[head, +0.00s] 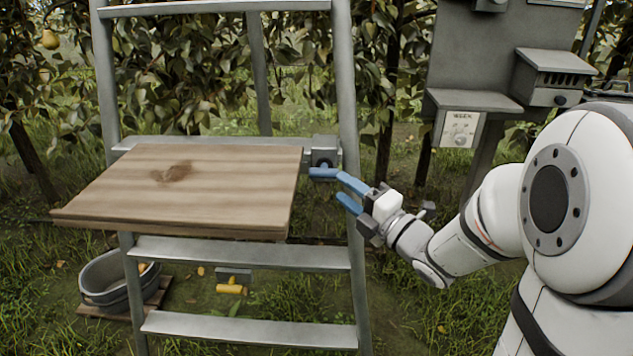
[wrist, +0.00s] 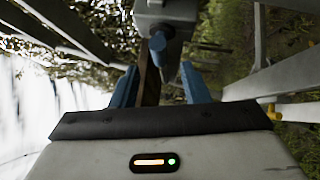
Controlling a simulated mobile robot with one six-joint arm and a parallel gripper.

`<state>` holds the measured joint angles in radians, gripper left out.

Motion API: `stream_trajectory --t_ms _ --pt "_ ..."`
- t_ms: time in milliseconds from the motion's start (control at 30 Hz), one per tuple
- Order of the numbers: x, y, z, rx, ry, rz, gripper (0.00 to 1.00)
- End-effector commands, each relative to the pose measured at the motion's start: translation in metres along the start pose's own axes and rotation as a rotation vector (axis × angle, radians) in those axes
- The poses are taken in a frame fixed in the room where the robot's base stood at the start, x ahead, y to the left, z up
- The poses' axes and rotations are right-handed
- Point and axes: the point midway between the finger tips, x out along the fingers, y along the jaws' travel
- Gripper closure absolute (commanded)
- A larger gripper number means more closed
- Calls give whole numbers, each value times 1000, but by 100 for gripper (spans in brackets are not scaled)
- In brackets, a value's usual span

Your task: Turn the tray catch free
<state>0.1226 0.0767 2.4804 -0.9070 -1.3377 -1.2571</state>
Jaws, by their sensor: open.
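The tray (head: 235,190) is a flat wooden board with a dark knot, lying level on the ladder. The tray catch (head: 323,173) is a blue handle on a grey metal block (head: 325,150) at the tray's right back corner, by the ladder's right rail. In the wrist view the blue catch (wrist: 158,45) hangs from the grey block ahead, near the middle. My gripper (head: 346,190) is open, its two blue fingers pointing at the catch from the right. In the wrist view the fingers (wrist: 158,85) stand apart, with nothing visibly held between them. I cannot tell whether one finger touches the catch.
The grey ladder (head: 240,250) stands around the tray, its right rail close to my gripper. Yellow items (head: 231,289) lie below the ladder. A grey post with a box (head: 553,78) stands at right.

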Motion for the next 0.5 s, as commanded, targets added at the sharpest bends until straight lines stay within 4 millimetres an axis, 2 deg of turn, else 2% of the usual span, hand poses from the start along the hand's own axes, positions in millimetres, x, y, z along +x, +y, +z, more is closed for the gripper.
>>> stream_trajectory --t_ms 300,500 --pt "49 1 -2 -1 5 3 59" --pt "69 1 -1 0 2 1 59"
